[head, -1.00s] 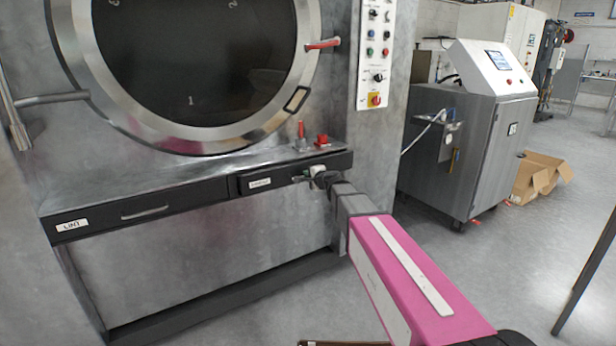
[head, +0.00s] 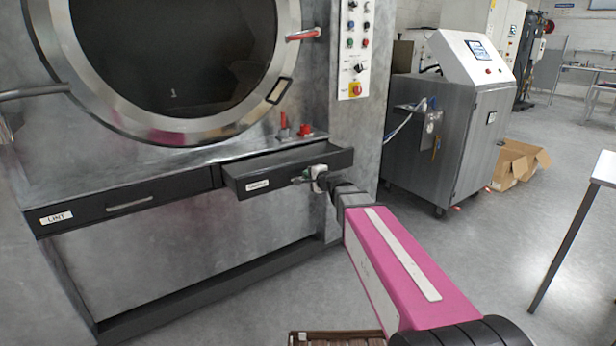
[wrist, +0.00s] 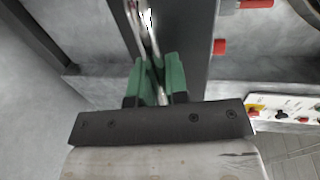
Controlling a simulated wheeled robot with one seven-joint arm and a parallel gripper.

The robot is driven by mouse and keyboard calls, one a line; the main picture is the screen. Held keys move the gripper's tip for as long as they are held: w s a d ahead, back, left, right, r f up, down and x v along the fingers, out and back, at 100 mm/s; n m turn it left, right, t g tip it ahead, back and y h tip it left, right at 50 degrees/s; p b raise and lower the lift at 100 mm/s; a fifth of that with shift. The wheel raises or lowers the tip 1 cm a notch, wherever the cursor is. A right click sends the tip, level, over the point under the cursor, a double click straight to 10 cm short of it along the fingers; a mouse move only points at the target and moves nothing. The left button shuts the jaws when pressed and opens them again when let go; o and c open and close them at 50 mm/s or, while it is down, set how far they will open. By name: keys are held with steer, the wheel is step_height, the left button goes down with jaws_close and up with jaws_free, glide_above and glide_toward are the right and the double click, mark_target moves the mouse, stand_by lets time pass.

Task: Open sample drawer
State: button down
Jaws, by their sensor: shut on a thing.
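The sample drawer (head: 238,188) is the right-hand black drawer under the washer's round door, with a white label on its front. It stands partly pulled out, and its open top shows. My gripper (head: 309,178) is at the right part of the drawer front, shut on the drawer's handle. In the wrist view my gripper's green fingers (wrist: 160,82) close around the metal handle bar (wrist: 150,45). The fingers hide part of the handle. The drawer's inside is too dark to make out.
The LINT drawer (head: 120,203) beside it on the left is shut. A red knob (head: 305,130) and a red-topped part stand on the ledge above. A grey machine with a screen (head: 450,125) stands at the right, with cardboard boxes (head: 518,163) behind. The floor between is clear.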

steer(key=c, duration=1.1)
jaws_free()
steer(key=shift+c, duration=0.2)
steer(key=shift+s, duration=0.1)
steer(key=v, duration=1)
steer(key=shift+s+d, duration=0.2)
steer(key=shift+s, duration=0.05)
steer(key=s+d+f+n+g+h, duration=0.4)
steer(key=s+f, duration=0.4)
steer(key=f, duration=0.4)
steer(key=s+d+f+n+g+h, duration=0.4)
steer(key=s+d+f+n+g, duration=0.3)
steer(key=f, duration=0.6)
steer(key=shift+s+d+g+h, duration=0.4)
steer(key=shift+s+d+g, duration=0.15)
steer(key=shift+s+g, duration=0.55)
